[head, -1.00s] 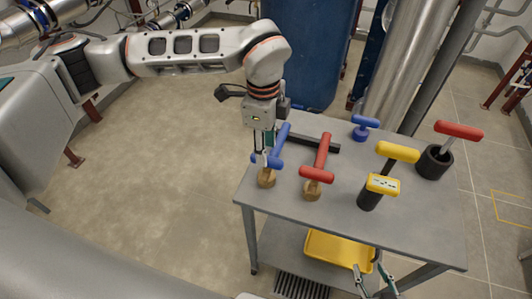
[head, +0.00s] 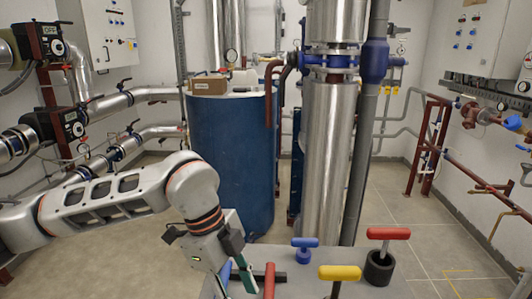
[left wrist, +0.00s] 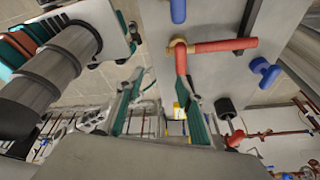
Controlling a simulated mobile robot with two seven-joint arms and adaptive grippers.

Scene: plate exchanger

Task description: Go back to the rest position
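My left gripper (head: 236,274) is low in the head view, beside the blue-handled tool (head: 224,276) and the red-handled tool (head: 269,281). In the left wrist view its two teal fingers (left wrist: 163,112) stand apart with nothing held between them. The red tool (left wrist: 222,46) lies past the fingers there, with a blue handle (left wrist: 178,10) beside it. My right gripper is outside the head view; teal finger parts at the upper left of the left wrist view may belong to it, but are unclear. Its fingers were apart in the earlier head frame.
A blue tank (head: 232,160) and metal column (head: 326,150) stand behind. Floor is open at right.

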